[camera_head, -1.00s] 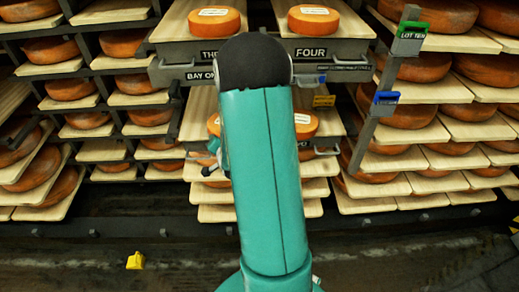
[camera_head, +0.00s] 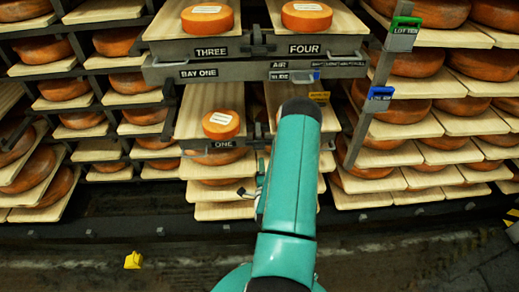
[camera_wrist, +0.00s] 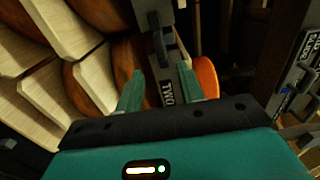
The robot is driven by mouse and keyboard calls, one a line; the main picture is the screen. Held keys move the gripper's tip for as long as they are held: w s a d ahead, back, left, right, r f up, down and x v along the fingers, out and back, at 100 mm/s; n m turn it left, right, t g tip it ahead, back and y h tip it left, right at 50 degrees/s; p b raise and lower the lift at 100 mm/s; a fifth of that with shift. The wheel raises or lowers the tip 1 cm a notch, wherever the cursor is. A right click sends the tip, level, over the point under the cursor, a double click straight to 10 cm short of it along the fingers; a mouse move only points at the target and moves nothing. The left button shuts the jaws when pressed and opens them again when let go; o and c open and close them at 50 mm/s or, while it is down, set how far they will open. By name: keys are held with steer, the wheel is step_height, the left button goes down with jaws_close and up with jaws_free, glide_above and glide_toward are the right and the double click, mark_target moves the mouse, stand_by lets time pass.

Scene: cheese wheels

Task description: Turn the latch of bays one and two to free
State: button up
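The label TWO (camera_wrist: 167,93) shows between the two teal fingers of my gripper (camera_wrist: 160,70) in the wrist view. The fingers are apart, and I see nothing clamped between them. A dark grey upright piece (camera_wrist: 158,38), possibly a latch, stands just beyond the fingertips; I cannot tell whether they touch it. In the head view the BAY ONE label (camera_head: 198,72) is on a grey beam above the tray marked ONE (camera_head: 208,157). A latch-like grey block (camera_head: 258,42) sits between THREE and FOUR. My arm hides bay two's front and most of my gripper there.
Orange cheese wheels on pale boards fill racks on both sides. A yellow block (camera_head: 133,260) lies on the otherwise clear floor at left.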

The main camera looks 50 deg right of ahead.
mark_target(259, 149)
steer(key=x, duration=1)
steer(key=shift+w+d, duration=0.2)
steer(key=shift+w, duration=0.05)
jaws_close()
